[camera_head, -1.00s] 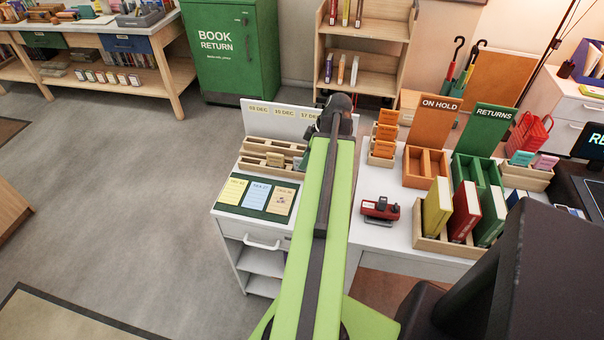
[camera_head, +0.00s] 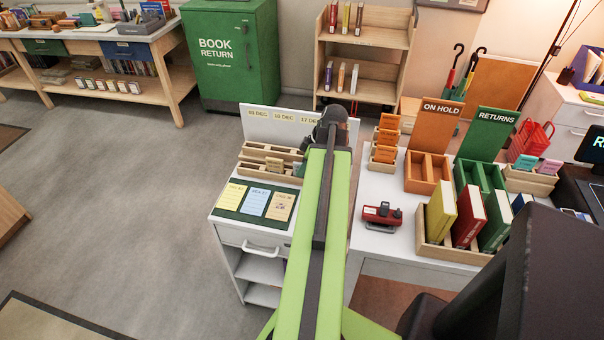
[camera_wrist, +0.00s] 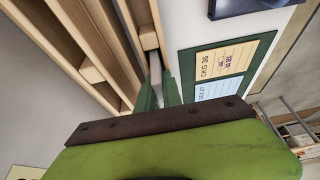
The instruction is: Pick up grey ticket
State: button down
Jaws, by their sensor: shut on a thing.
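The grey ticket (camera_wrist: 155,66) shows in the wrist view as a narrow pale grey strip between my two green fingers. My gripper (camera_wrist: 159,88) is shut on it, beside the wooden slotted rack (camera_wrist: 108,60). I cannot tell whether the ticket's far end is still inside a rack slot. My arm hides the grey ticket and most of the gripper there.
A green mat with yellow, blue and tan cards (camera_head: 257,202) lies in front of the rack. A date board (camera_head: 262,118) stands behind it. To the right are orange tickets (camera_head: 386,135), a red stamp (camera_head: 381,214) and a book holder (camera_head: 432,247). Open floor lies left.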

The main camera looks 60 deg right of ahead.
jog(key=shift+r+p, duration=0.5)
notch_tip(320, 180, up, 4)
jog(key=p, duration=0.4)
jog(key=s+r+p, duration=0.6)
jog(key=s, duration=0.5)
jog(key=shift+s+a, duration=0.3)
jog(key=shift+s, duration=0.05)
jog(key=shift+a, duration=0.1)
